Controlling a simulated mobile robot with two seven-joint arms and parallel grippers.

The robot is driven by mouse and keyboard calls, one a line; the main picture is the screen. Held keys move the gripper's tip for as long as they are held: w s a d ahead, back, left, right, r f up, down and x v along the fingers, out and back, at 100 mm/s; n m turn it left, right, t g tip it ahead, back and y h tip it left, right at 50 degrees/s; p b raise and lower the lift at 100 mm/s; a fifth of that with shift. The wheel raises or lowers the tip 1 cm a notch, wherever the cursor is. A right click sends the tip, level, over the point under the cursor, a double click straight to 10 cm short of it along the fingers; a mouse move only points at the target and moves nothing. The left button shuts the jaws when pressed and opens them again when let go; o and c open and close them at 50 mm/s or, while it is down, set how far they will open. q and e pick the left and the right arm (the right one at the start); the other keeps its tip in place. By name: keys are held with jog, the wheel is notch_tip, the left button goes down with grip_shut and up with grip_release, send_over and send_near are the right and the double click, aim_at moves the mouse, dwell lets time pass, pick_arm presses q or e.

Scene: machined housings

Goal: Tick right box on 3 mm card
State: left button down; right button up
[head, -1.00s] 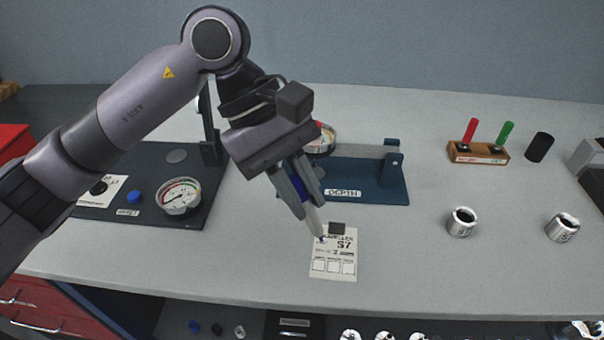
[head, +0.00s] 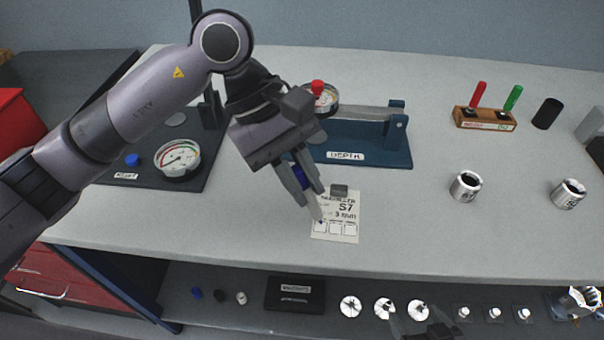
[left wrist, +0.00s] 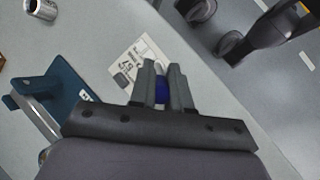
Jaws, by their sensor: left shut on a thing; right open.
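The white card (head: 349,203), printed "S7" and "3 mm", lies on the bench with a row of three boxes along its near edge. My left gripper (head: 311,196) is shut on a pen (head: 315,209) with a blue barrel and pale lower part. The pen slants down, its dark tip over the leftmost box in the head view; I cannot tell whether it touches. The left wrist view shows the card (left wrist: 133,57) beyond the fingers and the blue barrel (left wrist: 161,91) between them. My right gripper (head: 418,322) shows partly at the bottom edge, open and empty.
A small dark block (head: 339,190) sits at the card's far edge. Behind is the blue "DEPTH" fixture (head: 365,157); a dial gauge (head: 177,158) is left. Two metal housings (head: 466,186) (head: 568,194) stand right.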

pick_arm(q)
jog(key=shift+f+b, duration=0.55)
jog(key=shift+b, duration=0.1)
dwell(1.3)
jog(key=shift+f+b, duration=0.1)
jog(key=shift+b, duration=0.3)
dwell(1.4)
jog(key=shift+r+p, duration=1.4)
jog(key=shift+r, duration=2.25)
jog(key=shift+f, duration=0.1)
